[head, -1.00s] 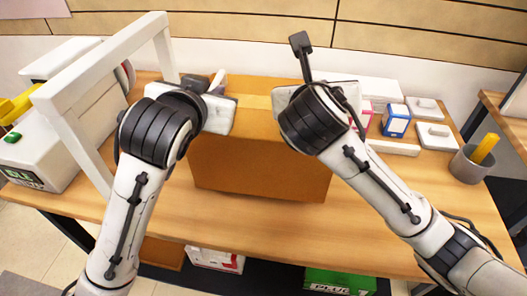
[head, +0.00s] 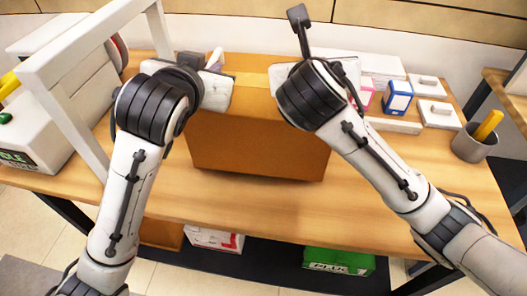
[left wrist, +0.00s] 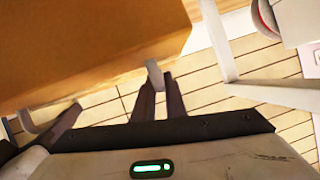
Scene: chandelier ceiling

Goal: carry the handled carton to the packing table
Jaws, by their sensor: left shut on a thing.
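The brown handled carton (head: 258,150) stands between my arms over a wooden table, its front face towards me. It fills the upper left of the left wrist view (left wrist: 90,45). My left gripper (left wrist: 158,80) is shut on a grey handle (left wrist: 154,74) beside the carton's side. In the head view, my left wrist largely hides this grip. My right arm reaches to the carton's right end; its wrist covers the fingers, so their state does not show. A shadow lies under the carton's front edge; I cannot tell whether its bottom touches the table.
The wooden table (head: 370,215) has bare room in front. A white machine with a frame (head: 100,55) stands left. Small boxes (head: 398,97), white blocks (head: 438,115) and a grey cup (head: 475,143) stand right. A green box (head: 338,260) lies below. Another table edge shows far right.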

